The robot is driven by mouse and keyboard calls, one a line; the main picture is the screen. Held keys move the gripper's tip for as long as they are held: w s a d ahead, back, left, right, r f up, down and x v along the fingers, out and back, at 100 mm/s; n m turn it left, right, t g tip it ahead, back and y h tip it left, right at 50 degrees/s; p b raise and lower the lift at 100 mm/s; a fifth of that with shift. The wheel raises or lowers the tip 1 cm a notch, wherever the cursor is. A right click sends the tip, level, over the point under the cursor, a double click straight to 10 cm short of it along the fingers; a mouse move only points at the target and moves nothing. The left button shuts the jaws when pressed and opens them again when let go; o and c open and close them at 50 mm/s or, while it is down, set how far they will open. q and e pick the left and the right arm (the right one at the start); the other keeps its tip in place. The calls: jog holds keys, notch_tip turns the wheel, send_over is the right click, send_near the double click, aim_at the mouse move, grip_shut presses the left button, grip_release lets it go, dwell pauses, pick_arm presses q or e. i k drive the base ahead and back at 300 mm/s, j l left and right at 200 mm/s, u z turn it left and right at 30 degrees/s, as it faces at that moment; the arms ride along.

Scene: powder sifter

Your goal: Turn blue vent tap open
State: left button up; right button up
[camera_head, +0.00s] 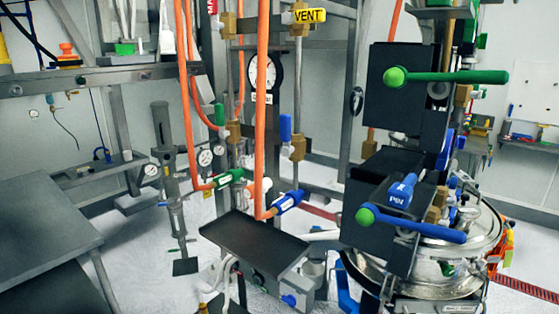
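The yellow VENT sign (304,16) hangs at the top of a thin vertical pipe (298,85) in the middle of the head view. Lower on this pipe is a brass valve body (297,149). A blue tap handle (285,128) stands upright at this valve, roughly in line with the pipe. Neither of my grippers can be made out in the head view.
A dark machine with a green lever (445,77) and a blue lever (413,224) stands at the right, over a round metal vessel (480,262). Orange hoses (262,110) hang left of the vent pipe. A dark flat platform (253,243) is in front. A grey table (45,228) is at left.

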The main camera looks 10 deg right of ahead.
aim_at(457, 198)
jog(key=k+l+z, duration=0.15)
jog(key=z, duration=0.25)
jog(key=k+l+z, duration=0.1)
jog(key=z, duration=0.25)
jog(key=k+l+z, duration=0.1)
jog(key=l+z, duration=0.3)
jog(key=j, duration=0.1)
